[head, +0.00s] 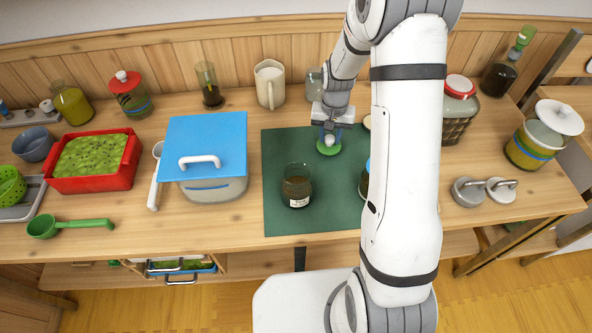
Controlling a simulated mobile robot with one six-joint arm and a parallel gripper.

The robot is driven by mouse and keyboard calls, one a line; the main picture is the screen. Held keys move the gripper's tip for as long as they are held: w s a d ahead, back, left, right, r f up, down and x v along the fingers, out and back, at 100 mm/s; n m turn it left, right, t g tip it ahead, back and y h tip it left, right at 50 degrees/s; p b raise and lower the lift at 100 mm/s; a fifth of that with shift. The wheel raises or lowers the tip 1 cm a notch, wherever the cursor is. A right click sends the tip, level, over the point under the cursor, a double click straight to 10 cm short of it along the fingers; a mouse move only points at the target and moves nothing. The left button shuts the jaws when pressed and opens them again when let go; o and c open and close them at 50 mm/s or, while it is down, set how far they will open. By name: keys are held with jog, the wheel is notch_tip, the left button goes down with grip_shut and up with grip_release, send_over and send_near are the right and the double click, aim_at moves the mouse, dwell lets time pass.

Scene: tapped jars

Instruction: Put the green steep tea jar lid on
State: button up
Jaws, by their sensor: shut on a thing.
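My gripper (329,132) points down over the back part of the green mat (330,217) and is shut on the white knob of a green lid (327,150). I cannot tell whether the lid touches the mat or is held just above it. An open glass jar with dark contents and a white label (297,187) stands upright on the mat, in front and to the left of the lid, apart from it. Another jar (364,181) on the mat is mostly hidden behind my arm. I cannot tell which jar is the steep tea jar.
A container with a blue lid (207,135) stands left of the mat. A cream pitcher (270,82) and a glass jar (314,84) stand behind it. A red-lidded jar (458,108) and metal lids (469,191) are at right. The mat's front left is clear.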

jog(key=shift+r+p, duration=1.7)
jog(key=shift+r, duration=1.4)
